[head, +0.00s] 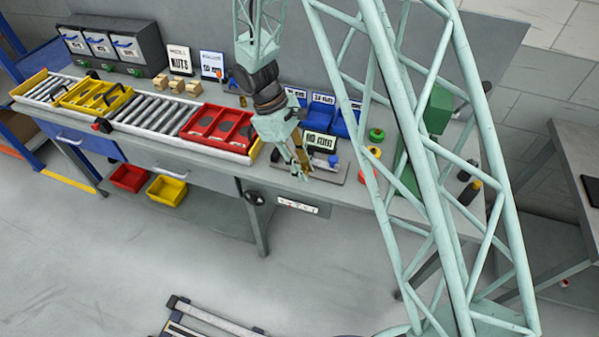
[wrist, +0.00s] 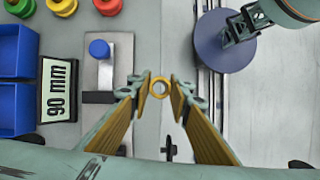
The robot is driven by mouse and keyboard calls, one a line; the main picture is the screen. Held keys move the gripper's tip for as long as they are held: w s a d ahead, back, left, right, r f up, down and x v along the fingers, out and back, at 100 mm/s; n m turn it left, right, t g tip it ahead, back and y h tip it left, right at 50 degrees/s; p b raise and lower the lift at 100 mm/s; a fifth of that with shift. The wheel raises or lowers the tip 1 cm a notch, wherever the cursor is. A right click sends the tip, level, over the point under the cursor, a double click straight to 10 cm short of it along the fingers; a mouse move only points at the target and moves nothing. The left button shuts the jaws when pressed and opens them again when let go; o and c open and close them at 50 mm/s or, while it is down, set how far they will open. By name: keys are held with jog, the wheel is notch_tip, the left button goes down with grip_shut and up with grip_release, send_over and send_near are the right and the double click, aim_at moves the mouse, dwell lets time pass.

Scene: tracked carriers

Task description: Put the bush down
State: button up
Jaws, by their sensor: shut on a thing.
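My gripper (head: 303,172) hangs over the front part of the workbench (head: 345,192), right of the red tray, in the head view. In the wrist view its two fingers (wrist: 161,90) are shut on a small brass-coloured ring, the bush (wrist: 161,96). The bush sits between the fingertips with its hole facing the camera. It is too small to make out in the head view. I cannot tell how high it is above the surface below.
A grey plate with a blue knob (wrist: 98,48) and a "90 mm" sign (wrist: 58,88) stand left of the fingers. A grey disc (wrist: 222,42) is at upper right. A red tray (head: 205,140) and yellow tray (head: 68,101) sit on the roller conveyor (head: 150,112).

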jog(key=w+d+m, duration=0.2)
jog(key=w+d+m+g+y+b, duration=0.1)
jog(key=w+d+m, duration=0.1)
jog(key=w+d, duration=0.1)
jog(key=w+d+r+m, duration=0.1)
jog(key=w+d+m, duration=0.1)
jog(key=w, duration=0.1)
jog(key=shift+w+d+b, duration=0.2)
jog(key=shift+d+b, duration=0.1)
jog(key=shift+d, duration=0.05)
jog(key=w+d+r+m+g+y+b, duration=0.1)
jog(key=w+d+r+m+y, duration=0.1)
jog(key=w+d+m, duration=0.4)
jog(key=shift+w+d+r+y+b, duration=0.35)
jog(key=shift+w+d+y, duration=0.15)
jog(key=shift+d, duration=0.9)
jog(key=shift+a, duration=0.2)
